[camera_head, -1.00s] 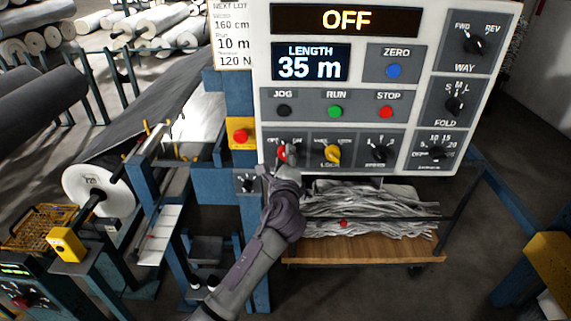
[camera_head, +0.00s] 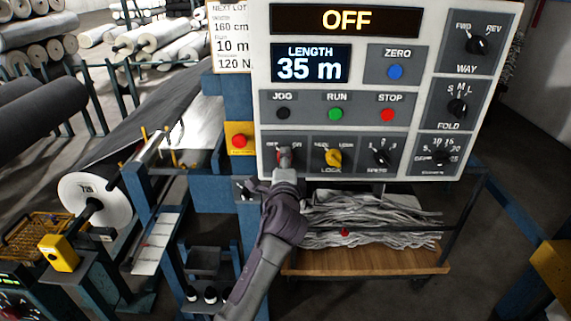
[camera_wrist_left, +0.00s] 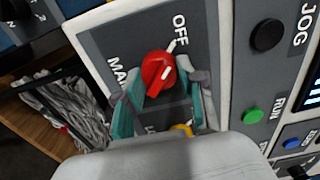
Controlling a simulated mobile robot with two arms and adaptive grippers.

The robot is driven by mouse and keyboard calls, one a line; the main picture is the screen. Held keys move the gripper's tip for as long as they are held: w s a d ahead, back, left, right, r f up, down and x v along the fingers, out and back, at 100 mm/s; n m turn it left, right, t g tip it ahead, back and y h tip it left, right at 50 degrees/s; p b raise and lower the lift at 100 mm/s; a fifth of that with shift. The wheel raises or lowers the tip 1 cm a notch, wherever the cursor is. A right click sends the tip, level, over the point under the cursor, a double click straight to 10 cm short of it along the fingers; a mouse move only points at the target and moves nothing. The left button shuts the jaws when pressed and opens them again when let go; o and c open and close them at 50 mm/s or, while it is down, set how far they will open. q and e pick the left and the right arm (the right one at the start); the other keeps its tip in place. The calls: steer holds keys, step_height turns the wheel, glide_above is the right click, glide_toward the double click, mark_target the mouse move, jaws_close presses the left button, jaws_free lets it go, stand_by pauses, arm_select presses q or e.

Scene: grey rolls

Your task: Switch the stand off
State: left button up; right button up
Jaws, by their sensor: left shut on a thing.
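The stand's control panel (camera_head: 440,20) faces me, and its top display (camera_head: 345,20) reads OFF. The red main switch knob (camera_wrist_left: 158,70) sits at the panel's lower left, with an OFF label on the plate beside it. The knob's white mark lies roughly in line with the OFF tick. My left gripper (camera_wrist_left: 164,98) is at the knob with a finger on either side, shut on it. In the head view my left gripper (camera_head: 284,166) covers most of the knob and part of its label. My right gripper is not in view.
A yellow lock knob (camera_head: 333,157) and a black speed knob (camera_head: 381,157) are close to the right. Jog, run and stop buttons sit above. A red emergency button (camera_head: 239,141) is on the left post. A cart with grey strips (camera_head: 370,220) stands below.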

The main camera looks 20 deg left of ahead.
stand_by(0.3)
arm_select(q)
steer(key=o, duration=1.2)
steer(key=shift+c, duration=0.2)
steer(key=v, duration=1.2)
